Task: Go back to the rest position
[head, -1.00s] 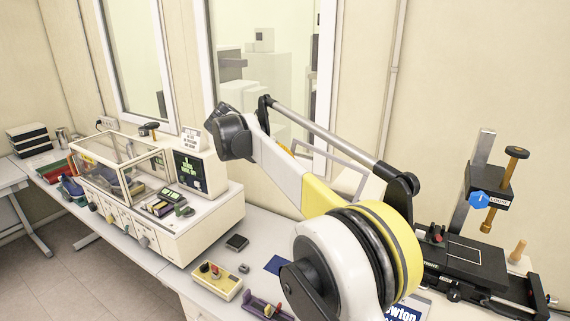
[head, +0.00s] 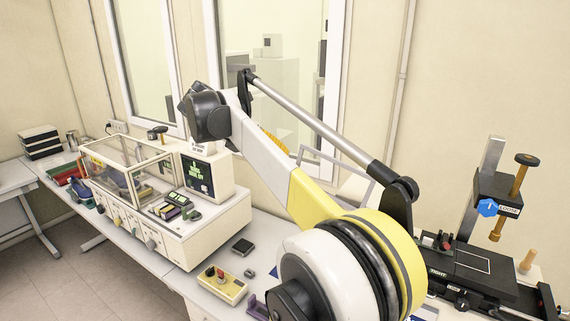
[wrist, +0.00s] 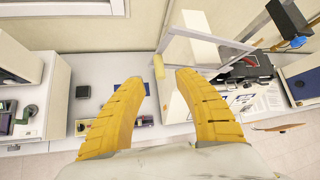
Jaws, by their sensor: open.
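My gripper (wrist: 163,78) shows in the wrist view as two ribbed yellow fingers. They are spread apart with nothing between them. They hang above the bench, with floor tiles showing at the picture's lower edge. In the head view my white, yellow and black arm is raised and folded over the bench, and it hides part of the bench behind it. A bit of yellow shows behind the arm link, probably a finger.
A white machine with a clear cover (head: 125,165) and a screen (head: 196,175) stands on the left. A cream control box (head: 222,286) lies nearer. A black test rig (head: 470,265) with a blue knob (head: 487,207) stands on the right. Windows line the wall.

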